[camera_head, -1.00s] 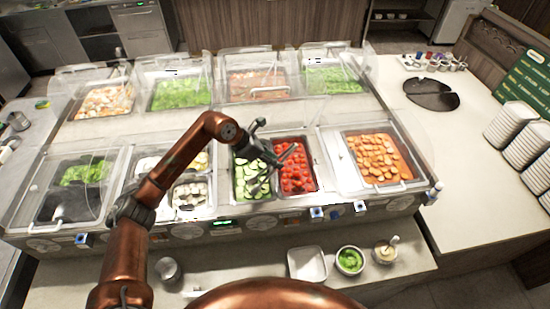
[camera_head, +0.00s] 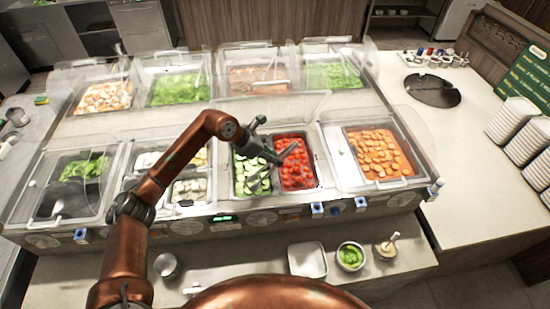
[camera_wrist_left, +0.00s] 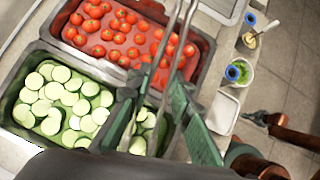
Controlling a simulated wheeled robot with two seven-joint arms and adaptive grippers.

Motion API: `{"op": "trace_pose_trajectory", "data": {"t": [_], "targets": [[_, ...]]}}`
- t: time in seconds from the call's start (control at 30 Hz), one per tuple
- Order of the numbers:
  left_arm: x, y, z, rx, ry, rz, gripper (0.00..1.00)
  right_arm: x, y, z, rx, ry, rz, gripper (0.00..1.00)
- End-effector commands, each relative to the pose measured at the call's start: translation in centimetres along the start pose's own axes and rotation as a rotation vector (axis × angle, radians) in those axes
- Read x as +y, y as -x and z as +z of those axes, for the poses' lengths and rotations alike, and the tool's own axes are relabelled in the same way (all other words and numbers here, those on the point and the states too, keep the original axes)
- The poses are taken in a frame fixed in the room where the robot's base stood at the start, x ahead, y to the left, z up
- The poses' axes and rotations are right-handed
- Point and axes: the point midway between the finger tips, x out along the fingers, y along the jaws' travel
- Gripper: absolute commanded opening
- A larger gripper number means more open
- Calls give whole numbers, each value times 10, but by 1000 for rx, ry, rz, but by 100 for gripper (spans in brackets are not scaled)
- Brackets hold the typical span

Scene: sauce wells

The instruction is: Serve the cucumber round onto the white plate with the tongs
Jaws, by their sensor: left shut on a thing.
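My left gripper (camera_head: 268,153) is shut on the metal tongs (camera_wrist_left: 181,45), above the cucumber and tomato wells. In the left wrist view the tongs' two arms run up between my left gripper's fingers (camera_wrist_left: 155,110). The tongs' tips are not clear, and I cannot tell whether they hold anything. Pale green cucumber rounds (camera_head: 240,176) lie in a dark well; they also show in the left wrist view (camera_wrist_left: 58,95). The square white plate (camera_head: 307,260) is on the front counter and looks empty; part of it shows in the left wrist view (camera_wrist_left: 222,112).
The tomato well (camera_head: 293,165) is right beside the cucumber well. Clear raised guards stand around the wells. A metal cup (camera_head: 166,265) is at the front left.

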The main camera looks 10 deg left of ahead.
Motion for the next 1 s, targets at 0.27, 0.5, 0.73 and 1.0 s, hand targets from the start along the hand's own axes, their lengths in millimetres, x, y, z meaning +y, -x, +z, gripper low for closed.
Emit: {"op": "trace_pose_trajectory", "data": {"t": [0.27,0.5,0.73,1.0], "targets": [[0,21,16,-2,-2,1,0,1,11,-1,0,0,0,0],[-1,43,32,-1,-1,1,0,2,22,-2,0,0,1,0],[-2,63,48,-1,-2,1,0,3,32,-3,1,1,2,0],[-3,88,67,-1,0,2,0,3,43,-5,2,1,2,0]]}}
